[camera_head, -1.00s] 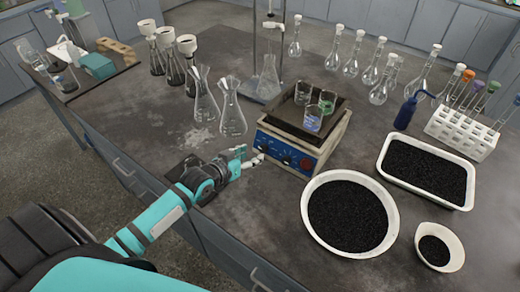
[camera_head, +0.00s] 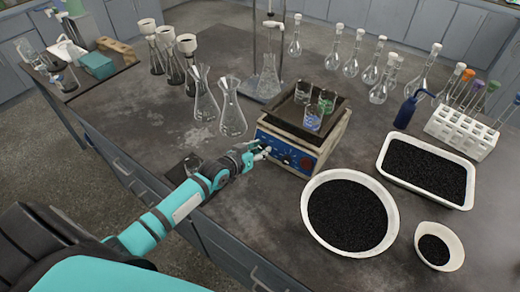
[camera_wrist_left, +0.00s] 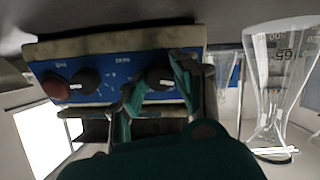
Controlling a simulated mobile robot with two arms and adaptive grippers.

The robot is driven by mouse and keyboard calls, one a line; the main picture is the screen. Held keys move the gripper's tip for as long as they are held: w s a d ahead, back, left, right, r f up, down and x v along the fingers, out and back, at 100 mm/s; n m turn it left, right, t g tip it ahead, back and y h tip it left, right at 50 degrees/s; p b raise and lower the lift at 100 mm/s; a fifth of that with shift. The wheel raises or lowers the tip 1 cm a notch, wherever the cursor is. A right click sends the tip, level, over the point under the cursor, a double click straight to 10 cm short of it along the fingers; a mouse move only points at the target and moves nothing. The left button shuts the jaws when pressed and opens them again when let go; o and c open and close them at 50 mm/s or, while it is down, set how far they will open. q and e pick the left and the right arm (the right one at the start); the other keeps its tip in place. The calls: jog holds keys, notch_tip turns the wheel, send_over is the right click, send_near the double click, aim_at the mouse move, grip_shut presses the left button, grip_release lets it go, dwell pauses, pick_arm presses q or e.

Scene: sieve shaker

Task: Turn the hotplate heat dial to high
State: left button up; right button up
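The hotplate (camera_head: 325,150) is a beige box with a blue front panel and a dark top, standing mid-table. In the left wrist view, its blue panel (camera_wrist_left: 110,68) appears upside down with a dark dial (camera_wrist_left: 160,76), a second dark dial (camera_wrist_left: 85,81) and a red round control (camera_wrist_left: 56,86). My left gripper (camera_head: 264,151) is at the panel's left end in the head view. In the left wrist view, its teal fingers (camera_wrist_left: 157,88) are spread on either side of the dial nearest them, with a gap visible on one side. My right gripper is not in view.
Beakers (camera_head: 313,118) stand on the hotplate's top. Glass flasks (camera_head: 232,115) stand just left of it. A large white bowl of black grains (camera_head: 316,188) sits close at the right front. The table's front edge lies under my left arm.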

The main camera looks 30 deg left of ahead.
pick_arm(q)
grip_shut()
